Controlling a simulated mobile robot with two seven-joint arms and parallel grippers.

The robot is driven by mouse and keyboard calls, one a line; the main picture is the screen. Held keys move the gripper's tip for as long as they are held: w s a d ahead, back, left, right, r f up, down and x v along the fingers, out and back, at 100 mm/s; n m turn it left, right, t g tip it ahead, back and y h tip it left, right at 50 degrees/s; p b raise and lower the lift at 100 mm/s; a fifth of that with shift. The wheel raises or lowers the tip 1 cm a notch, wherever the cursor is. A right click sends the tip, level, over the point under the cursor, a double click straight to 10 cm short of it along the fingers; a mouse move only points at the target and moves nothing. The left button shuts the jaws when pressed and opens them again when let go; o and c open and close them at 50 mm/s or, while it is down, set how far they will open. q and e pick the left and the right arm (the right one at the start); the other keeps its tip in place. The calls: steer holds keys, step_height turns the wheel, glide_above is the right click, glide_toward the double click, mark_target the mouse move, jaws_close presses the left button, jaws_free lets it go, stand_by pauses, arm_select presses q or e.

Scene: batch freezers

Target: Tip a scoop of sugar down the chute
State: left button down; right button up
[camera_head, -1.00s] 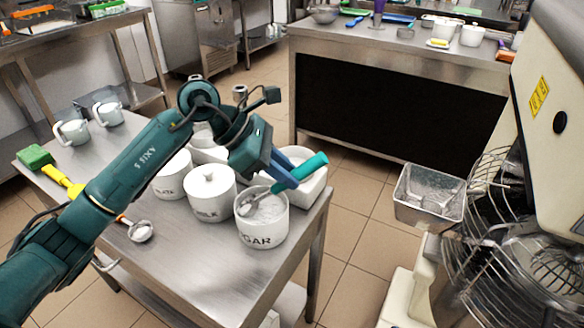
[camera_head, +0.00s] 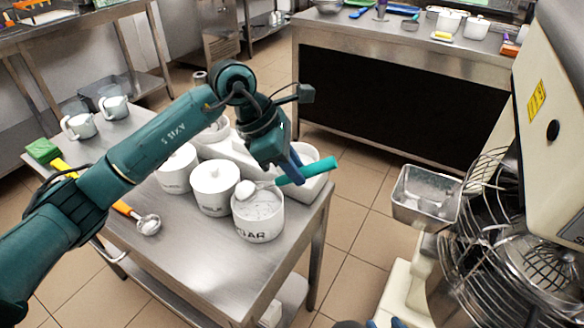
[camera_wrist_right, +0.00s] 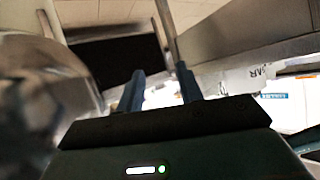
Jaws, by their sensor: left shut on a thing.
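My left gripper (camera_head: 290,166) is shut on the teal handle (camera_head: 307,171) of a metal scoop. The scoop bowl (camera_head: 246,190) holds a white heap and is level with the back left rim of the white sugar canister (camera_head: 258,228), which is open and has white sugar inside. I cannot tell whether bowl and rim touch. The metal chute (camera_head: 427,214) is at the right, on the mixer, apart from the scoop. My right gripper (camera_wrist_right: 160,85) is open and empty in the right wrist view; only blue tips show at the bottom edge of the head view.
A lidded white canister (camera_head: 214,188) and another beside it stand left of the sugar. A second scoop (camera_head: 148,224) with an orange handle lies on the steel table (camera_head: 205,262). A wire-guarded mixer (camera_head: 490,230) fills the right. Floor shows between table and mixer.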

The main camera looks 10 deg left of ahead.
mark_target(312, 165)
arm_select(q)
step_height(312, 165, up, 2)
steer(key=shift+d+r+p, duration=0.1)
steer(key=shift+d+p, duration=0.05)
steer(key=shift+p, duration=0.3)
steer(key=shift+d+r+y+p, duration=0.3)
steer(key=shift+d+y+p, duration=0.1)
steer(key=shift+p, duration=0.2)
steer(key=shift+w+d+y+p, duration=0.15)
steer(key=shift+d+y+p, duration=0.35)
steer(key=shift+y+p, duration=0.25)
steer(key=shift+d+f+g+y, duration=0.1)
steer(key=shift+d+g+y, duration=0.1)
steer(key=shift+g+y, duration=0.15)
steer(key=shift+w+d+y+p, duration=0.1)
steer(key=shift+d+y+p, duration=0.1)
steer(key=shift+y+p, duration=0.15)
steer(key=shift+f, duration=0.1)
arm_select(e)
steer(key=shift+s+d+r+n+h, duration=0.15)
steer(key=shift+d+r, duration=0.1)
steer(key=shift+r, duration=0.25)
steer(key=shift+w+d+r+n+h, duration=0.15)
steer(key=shift+d+r, duration=0.1)
steer(key=shift+r, duration=0.25)
steer(key=shift+a, duration=0.1)
